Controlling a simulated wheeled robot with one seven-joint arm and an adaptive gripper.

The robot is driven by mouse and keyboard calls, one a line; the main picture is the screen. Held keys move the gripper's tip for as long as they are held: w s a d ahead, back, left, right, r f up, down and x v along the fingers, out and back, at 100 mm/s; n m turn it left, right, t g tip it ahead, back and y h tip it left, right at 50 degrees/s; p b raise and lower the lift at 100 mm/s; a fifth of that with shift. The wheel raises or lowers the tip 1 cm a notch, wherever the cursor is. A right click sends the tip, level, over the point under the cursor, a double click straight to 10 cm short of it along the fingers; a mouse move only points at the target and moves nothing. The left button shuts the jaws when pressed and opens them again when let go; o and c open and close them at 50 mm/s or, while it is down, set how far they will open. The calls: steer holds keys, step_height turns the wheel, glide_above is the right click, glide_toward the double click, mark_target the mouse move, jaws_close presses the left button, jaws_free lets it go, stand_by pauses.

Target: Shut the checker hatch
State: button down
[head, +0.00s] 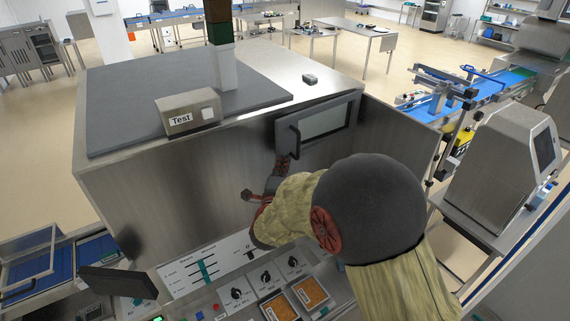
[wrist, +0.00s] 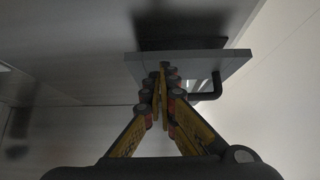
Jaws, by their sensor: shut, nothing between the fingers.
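The checker hatch (head: 325,121) is a grey-framed panel with a pale window, high on the steel front of the large machine. Its black bar handle (head: 294,139) is at the left in the head view. In the wrist view the hatch (wrist: 190,65) shows from below, standing out from the machine with a dark patch behind it. The handle (wrist: 214,88) is at its right there. My gripper (head: 282,163) is shut and empty, just below the handle side of the hatch. Its fingertips (wrist: 163,70) overlap the hatch's lower edge in the wrist view; I cannot tell whether they touch.
A box marked Test (head: 190,113) sits on the machine's top. A control panel with dials (head: 265,278) and two filled trays (head: 311,292) lies below my arm. A steel unit with a screen (head: 505,175) stands at the right. Free space beside the gripper is narrow.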

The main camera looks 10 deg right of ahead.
steer(key=w+b, duration=0.1)
steer(key=w+a+b, duration=0.1)
steer(key=w+b, duration=0.1)
steer(key=shift+w+a, duration=0.4)
stand_by(0.4)
